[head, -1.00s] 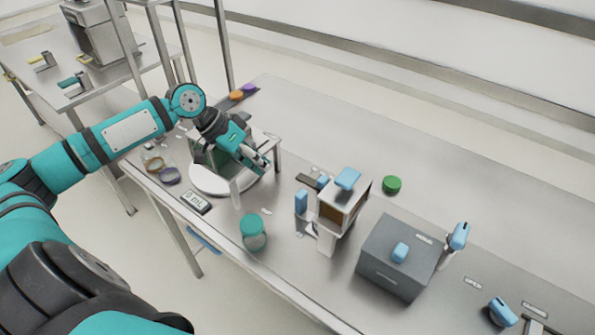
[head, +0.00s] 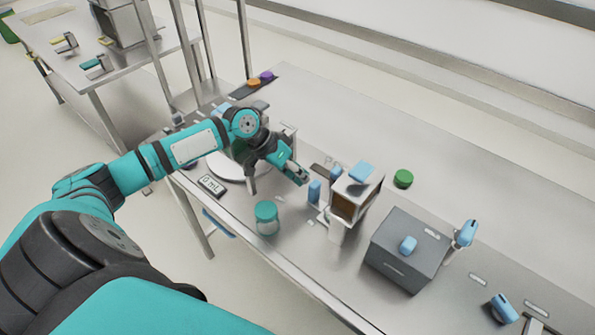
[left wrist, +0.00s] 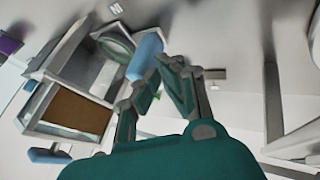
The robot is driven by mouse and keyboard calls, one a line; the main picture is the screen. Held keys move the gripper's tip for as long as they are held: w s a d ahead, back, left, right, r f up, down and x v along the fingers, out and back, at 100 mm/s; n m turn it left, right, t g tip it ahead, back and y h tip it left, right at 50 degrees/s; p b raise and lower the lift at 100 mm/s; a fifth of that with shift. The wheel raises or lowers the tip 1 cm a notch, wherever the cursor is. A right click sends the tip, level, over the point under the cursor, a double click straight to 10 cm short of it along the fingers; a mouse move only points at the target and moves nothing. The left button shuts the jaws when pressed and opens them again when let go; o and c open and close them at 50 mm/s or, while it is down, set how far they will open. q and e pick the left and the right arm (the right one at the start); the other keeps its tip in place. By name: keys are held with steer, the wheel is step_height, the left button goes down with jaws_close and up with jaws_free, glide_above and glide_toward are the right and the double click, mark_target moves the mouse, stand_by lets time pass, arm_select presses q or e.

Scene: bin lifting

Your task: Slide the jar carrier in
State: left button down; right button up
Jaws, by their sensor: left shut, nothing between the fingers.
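A small white housing (head: 348,203) with a brown panel and a blue handle on top stands mid-table. It also shows in the left wrist view (left wrist: 28,118). What looks like the jar carrier, a pale frame with a round green-edged opening (left wrist: 103,38), sticks out of the housing there. Its upright blue handle (left wrist: 146,54) shows beside my fingertips; in the head view that handle (head: 314,191) is left of the housing. My left gripper (head: 303,178) is shut and empty, close to the handle; contact cannot be told. It also shows in the left wrist view (left wrist: 166,72). My right gripper is out of view.
A teal-lidded jar (head: 267,218) stands near the front edge, left of the housing. A grey box (head: 405,252) with a blue handle stands to the right. A green lid (head: 403,179) lies behind. A round white plate and a display (head: 211,185) are left. The back right is clear.

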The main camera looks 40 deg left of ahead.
mark_target(315, 185)
arm_select(q)
steer(key=shift+d, duration=0.1)
steer(key=d+p, duration=0.2)
steer(key=d, duration=0.1)
steer(key=shift+s+d+r+p, duration=0.15)
steer(key=shift+d+r+p, duration=0.05)
steer(key=shift+d+p, duration=0.1)
steer(key=shift+d+f, duration=0.15)
steer(key=shift+d, duration=0.1)
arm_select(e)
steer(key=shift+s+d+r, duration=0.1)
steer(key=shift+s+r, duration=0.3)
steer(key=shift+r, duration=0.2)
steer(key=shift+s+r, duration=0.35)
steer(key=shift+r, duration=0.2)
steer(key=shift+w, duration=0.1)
